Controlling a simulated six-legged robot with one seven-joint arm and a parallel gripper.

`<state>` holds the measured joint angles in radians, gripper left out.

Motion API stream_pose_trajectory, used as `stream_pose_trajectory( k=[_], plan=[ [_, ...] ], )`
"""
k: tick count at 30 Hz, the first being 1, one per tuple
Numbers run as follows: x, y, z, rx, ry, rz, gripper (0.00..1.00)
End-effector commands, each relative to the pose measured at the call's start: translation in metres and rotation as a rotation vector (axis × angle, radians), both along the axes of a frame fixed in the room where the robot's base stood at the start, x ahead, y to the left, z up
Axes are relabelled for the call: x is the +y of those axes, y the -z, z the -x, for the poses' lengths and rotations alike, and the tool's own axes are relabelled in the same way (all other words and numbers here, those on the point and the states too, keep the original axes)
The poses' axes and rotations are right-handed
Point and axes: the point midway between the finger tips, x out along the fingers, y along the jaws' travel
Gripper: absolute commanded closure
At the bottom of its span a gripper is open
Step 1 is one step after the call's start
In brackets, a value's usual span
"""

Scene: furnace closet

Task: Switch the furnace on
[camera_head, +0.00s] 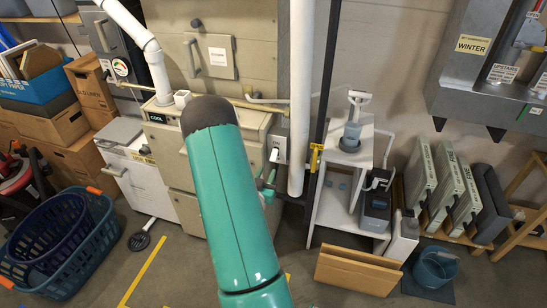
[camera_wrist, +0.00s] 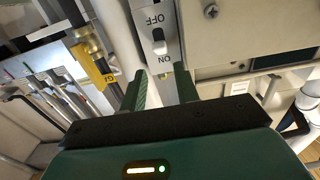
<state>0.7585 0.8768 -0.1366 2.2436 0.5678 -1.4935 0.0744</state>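The switch box (camera_head: 280,146) also shows in the head view, on the right side of the beige furnace (camera_head: 260,122). My gripper (camera_wrist: 161,72) is open and empty, its two fingers apart just short of the switch, with the lever between their lines. In the head view my green arm hides part of the furnace front.
A white vertical pipe (camera_head: 301,90) and a dark pipe with a yellow tag (camera_head: 316,157) stand right of the switch. A white shelf stand (camera_head: 335,205) is beyond them. A blue basket (camera_head: 62,240) sits at left. The floor before the furnace shows a yellow line (camera_head: 140,278).

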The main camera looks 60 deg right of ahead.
Motion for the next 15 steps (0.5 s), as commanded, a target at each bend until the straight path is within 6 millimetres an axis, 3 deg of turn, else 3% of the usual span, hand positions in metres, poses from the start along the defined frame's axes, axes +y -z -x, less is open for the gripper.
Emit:
stream_pose_trajectory(
  k=[9,15],
  plan=[
    [-0.063,0.000,-0.009,-0.001,0.001,0.002,0.69],
    [-0.089,0.000,-0.014,-0.001,-0.001,0.000,0.69]
  ],
)
